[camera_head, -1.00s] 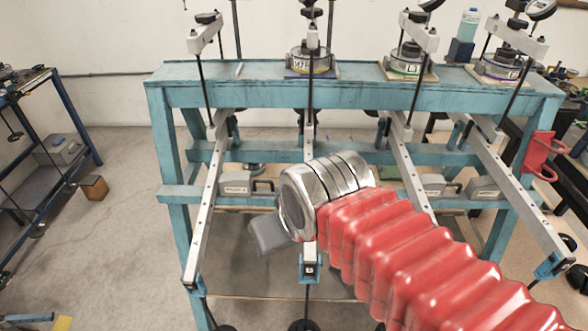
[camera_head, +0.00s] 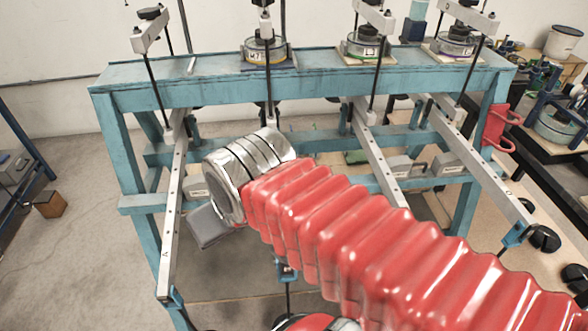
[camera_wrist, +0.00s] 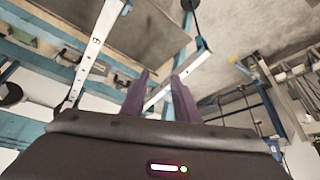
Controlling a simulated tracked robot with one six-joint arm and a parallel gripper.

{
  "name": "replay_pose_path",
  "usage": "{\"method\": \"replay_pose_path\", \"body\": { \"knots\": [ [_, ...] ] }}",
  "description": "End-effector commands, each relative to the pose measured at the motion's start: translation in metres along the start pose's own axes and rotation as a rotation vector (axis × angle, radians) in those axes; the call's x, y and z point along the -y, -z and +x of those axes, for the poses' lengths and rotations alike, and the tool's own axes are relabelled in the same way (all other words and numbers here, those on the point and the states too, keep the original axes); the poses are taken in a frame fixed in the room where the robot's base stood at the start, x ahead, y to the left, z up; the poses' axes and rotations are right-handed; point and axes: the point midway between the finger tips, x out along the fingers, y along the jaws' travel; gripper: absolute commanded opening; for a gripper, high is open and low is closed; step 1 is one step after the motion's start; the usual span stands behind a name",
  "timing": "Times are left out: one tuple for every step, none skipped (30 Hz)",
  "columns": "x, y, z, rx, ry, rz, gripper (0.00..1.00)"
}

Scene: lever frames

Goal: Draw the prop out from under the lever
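Several pale metal levers reach out from a blue frame (camera_head: 300,88). The left lever (camera_head: 172,220) slopes down toward me in the head view; two others stand to the right, a near one (camera_head: 380,155) and a far one (camera_head: 490,175). My arm hides most of the second lever. I cannot make out the prop in either view. In the wrist view my gripper (camera_wrist: 160,76) has its two purple fingers apart. A pale lever bar (camera_wrist: 168,86) shows beyond and between them, with no grasp visible. My arm hides the gripper fingers in the head view.
Round weights (camera_head: 265,50) sit on top of the frame, with upright rods around them. A red bracket (camera_head: 497,125) is on the frame's right side.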

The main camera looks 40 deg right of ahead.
Motion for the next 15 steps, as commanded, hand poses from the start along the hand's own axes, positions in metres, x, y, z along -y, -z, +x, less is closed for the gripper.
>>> {"method": "replay_pose_path", "body": {
  "knots": [
    [-0.003, 0.004, 0.001, 0.006, -0.005, 0.032, 0.28],
    [-0.002, 0.006, 0.001, 0.011, -0.008, 0.055, 0.28],
    [-0.003, 0.011, 0.002, 0.016, -0.013, 0.094, 0.28],
    [-0.005, 0.014, 0.002, 0.021, -0.018, 0.129, 0.28],
    [-0.009, 0.018, 0.003, 0.026, -0.024, 0.168, 0.28],
    [-0.015, 0.025, 0.004, 0.034, -0.034, 0.227, 0.28],
    [-0.019, 0.029, 0.005, 0.040, -0.041, 0.274, 0.28],
    [-0.024, 0.034, 0.006, 0.045, -0.049, 0.325, 0.28],
    [-0.031, 0.041, 0.008, 0.053, -0.061, 0.395, 0.28],
    [-0.037, 0.046, 0.009, 0.057, -0.070, 0.448, 0.28],
    [-0.043, 0.051, 0.011, 0.062, -0.079, 0.501, 0.28],
    [-0.051, 0.058, 0.013, 0.067, -0.091, 0.572, 0.28],
    [-0.057, 0.062, 0.015, 0.071, -0.100, 0.625, 0.28],
    [-0.063, 0.067, 0.017, 0.075, -0.109, 0.677, 0.28],
    [-0.072, 0.073, 0.019, 0.079, -0.122, 0.749, 0.28]
  ]
}}
